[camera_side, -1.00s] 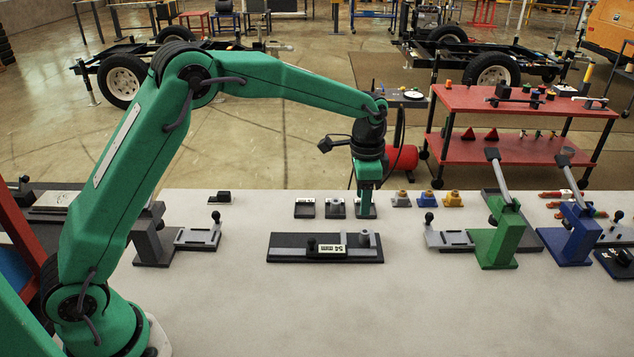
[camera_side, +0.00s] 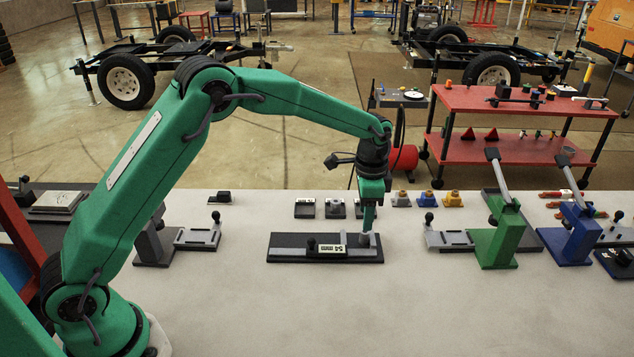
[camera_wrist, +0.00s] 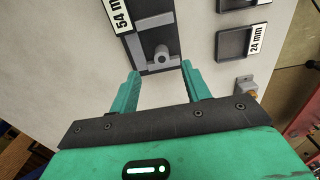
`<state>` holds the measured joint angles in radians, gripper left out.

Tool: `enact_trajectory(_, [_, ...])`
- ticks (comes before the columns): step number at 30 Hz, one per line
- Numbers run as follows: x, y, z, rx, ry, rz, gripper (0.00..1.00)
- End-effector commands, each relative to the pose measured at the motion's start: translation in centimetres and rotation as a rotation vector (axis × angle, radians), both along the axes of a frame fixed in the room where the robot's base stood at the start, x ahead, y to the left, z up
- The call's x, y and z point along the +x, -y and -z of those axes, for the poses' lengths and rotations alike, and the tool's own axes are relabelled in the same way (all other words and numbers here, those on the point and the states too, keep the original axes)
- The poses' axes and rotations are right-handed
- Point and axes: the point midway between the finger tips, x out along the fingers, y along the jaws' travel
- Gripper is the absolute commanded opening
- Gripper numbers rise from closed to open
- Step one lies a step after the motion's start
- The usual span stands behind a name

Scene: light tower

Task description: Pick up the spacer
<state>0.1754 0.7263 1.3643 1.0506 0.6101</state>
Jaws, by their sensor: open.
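A short grey cylinder, which looks like the spacer (camera_side: 364,241), stands at the right end of a black gauge plate (camera_side: 290,258) labelled 54 mm. My gripper (camera_side: 368,231) points down just above and behind the spacer. In the wrist view my gripper (camera_wrist: 160,70) is open, its two green fingers apart on either side of the spacer's line, with nothing between the tips.
Small dark trays (camera_side: 304,209) stand behind the plate, one labelled 24 mm (camera_wrist: 235,45) in the wrist view. Grey, blue and yellow blocks (camera_side: 437,199) are right of them. A green lever stand (camera_side: 497,243) is further right. The front table area is clear.

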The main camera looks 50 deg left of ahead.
Motion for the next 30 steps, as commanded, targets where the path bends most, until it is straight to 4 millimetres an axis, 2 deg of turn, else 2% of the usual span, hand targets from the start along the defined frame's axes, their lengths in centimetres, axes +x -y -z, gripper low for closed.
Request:
enact_trajectory(15, [0.1, -0.2, 4.8, 0.000, -0.001, 0.000, 0.47])
enact_trajectory(30, [0.1, -0.2, 5.1, 0.000, 0.000, 0.000, 0.47])
